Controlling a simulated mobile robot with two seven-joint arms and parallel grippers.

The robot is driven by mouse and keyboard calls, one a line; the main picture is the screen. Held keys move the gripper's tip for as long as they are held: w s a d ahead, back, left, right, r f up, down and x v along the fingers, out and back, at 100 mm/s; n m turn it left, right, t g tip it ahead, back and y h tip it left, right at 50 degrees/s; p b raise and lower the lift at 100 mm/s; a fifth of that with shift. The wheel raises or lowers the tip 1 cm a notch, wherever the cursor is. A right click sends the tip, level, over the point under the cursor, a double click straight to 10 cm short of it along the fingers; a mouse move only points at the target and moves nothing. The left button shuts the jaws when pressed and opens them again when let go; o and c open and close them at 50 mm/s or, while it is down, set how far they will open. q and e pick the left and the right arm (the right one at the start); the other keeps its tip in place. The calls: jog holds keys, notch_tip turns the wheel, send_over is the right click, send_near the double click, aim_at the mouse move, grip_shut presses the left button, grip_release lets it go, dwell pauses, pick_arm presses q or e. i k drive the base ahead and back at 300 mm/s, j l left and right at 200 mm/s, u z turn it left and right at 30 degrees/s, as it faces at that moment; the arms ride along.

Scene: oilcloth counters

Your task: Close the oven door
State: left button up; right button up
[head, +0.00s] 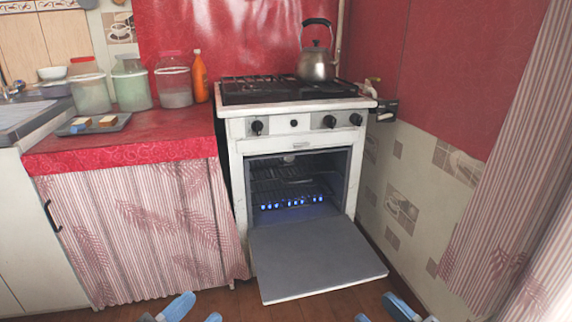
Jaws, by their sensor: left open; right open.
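The white oven (237,180) stands against the back wall. Its oven door (315,258) is folded down, hanging open and tilted slightly toward the floor, with the grey inner face up. Inside the oven cavity, a rack shows above a row of blue lights or flames (292,201). My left gripper (186,312) is open and empty at the bottom edge, in front of the curtain and left of the door. My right gripper (395,312) is open and empty at the bottom edge, right of the door's front corner. Neither gripper touches the door. Both are partly cut off by the frame.
A kettle (317,64) stands on the stove top. A red counter (150,128) with jars, an orange bottle (200,77) and a tray (94,124) is on the left. A striped curtain (510,150) hangs on the right. Wooden floor shows around the door.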

aim_at(306, 259)
jog(key=i+j+u, duration=0.1)
jog(key=i+u, duration=0.2)
jog(key=i, duration=0.35)
jog(key=i+j, duration=0.2)
jog(key=i+u, duration=0.05)
jog(key=i, duration=0.05)
